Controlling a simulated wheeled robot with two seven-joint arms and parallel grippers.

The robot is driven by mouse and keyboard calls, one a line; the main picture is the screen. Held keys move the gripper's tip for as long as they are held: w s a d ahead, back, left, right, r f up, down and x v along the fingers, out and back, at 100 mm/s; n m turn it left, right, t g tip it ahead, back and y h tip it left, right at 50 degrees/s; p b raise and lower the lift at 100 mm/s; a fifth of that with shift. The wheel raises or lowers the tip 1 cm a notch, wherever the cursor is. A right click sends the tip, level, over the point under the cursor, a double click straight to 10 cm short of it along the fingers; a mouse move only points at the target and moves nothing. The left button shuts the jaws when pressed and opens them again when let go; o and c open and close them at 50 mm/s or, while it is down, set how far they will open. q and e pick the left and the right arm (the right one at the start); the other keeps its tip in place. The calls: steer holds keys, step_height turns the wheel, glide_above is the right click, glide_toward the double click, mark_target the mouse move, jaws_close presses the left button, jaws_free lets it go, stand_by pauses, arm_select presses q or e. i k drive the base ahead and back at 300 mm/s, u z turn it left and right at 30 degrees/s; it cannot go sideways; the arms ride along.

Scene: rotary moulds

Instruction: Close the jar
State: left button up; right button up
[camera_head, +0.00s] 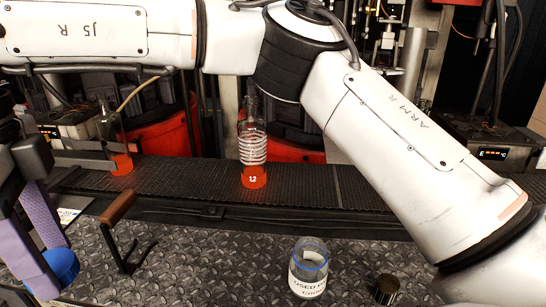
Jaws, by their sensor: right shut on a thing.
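The clear glass jar (308,278) stands upright on the patterned metal plate at the lower middle. It has a white printed label and a blue ring near its top, and no lid shows on it. My right arm crosses the view from the right to the left. My right gripper (45,255), with purple finger pads, hangs at the lower left, well apart from the jar. It is shut on a blue lid (64,268), which shows at its fingertips. The far side of the lid is hidden by the fingers. My left gripper is not in view.
A dark small cylinder (387,289) stands right of the jar. A wooden-handled metal tool (122,210) is near my right gripper. A flask with red liquid (253,168) and another flask (113,140) stand behind on the dark conveyor (320,187). The plate between tool and jar is clear.

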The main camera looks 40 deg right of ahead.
mark_target(307, 279)
steer(key=u, duration=1.95)
steer(key=k, duration=0.8)
steer(key=z, duration=2.4)
